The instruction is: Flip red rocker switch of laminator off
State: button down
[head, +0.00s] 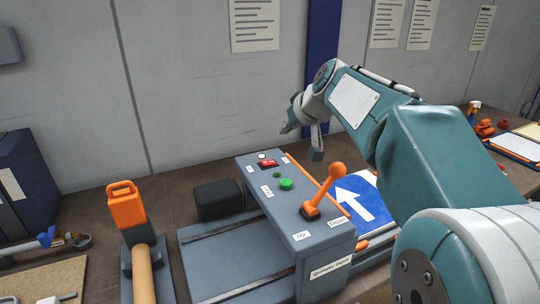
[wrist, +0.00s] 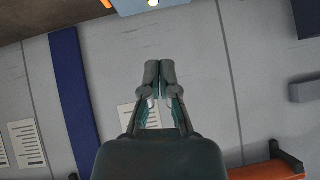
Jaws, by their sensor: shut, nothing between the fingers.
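The laminator (head: 245,210) is a grey machine on the bench in the head view. Which way the rocker is tipped is too small to tell. An orange-knobbed lever (head: 325,187) stands tilted between labels Up and Down. My gripper (wrist: 160,70) is shut and empty in the wrist view, against the grey wall. In the head view the arm's end hangs above and right of the switch, apart from it.
A blue sign with a white arrow (head: 362,202) lies right of the control box. A tool with an orange top (head: 126,205) stands left. A dark blue box (head: 22,185) is at far left. The wall is behind; the air above the switch looks clear.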

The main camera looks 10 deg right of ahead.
send_over(267, 163)
jog(key=f, duration=0.7)
jog(key=shift+w+d+f, duration=0.1)
jog(key=shift+d+f, duration=0.1)
jog(key=shift+d, duration=0.05)
jog(key=f, duration=0.3)
jog(key=shift+a, duration=0.2)
jog(key=shift+f, duration=0.3)
